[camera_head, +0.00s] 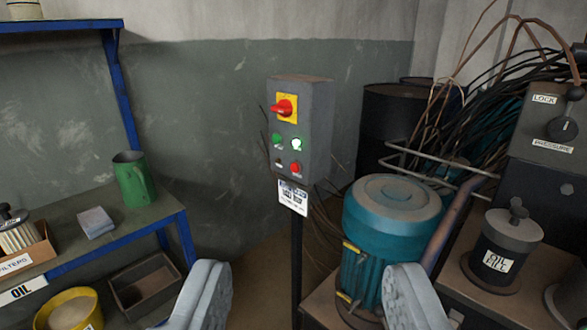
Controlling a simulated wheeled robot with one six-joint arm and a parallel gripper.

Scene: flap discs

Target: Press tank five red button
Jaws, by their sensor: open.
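A grey control box (316,130) stands on a dark post in the middle of the view. It has a red rotary switch on a yellow plate (286,107) at the top. In the lowest row are a dark button (279,162) and a red button (295,168). A small label (293,197) hangs under the box; its text is too small to read. My gripper (312,300) is open and empty, its two fingers low in the view, below and apart from the box.
A blue-framed shelf (180,222) with a green jug (133,180) stands at left. A teal motor (392,225) and an oil fill cap (505,245) are at right, near tangled cables and dark drums. The space in front of the box looks clear.

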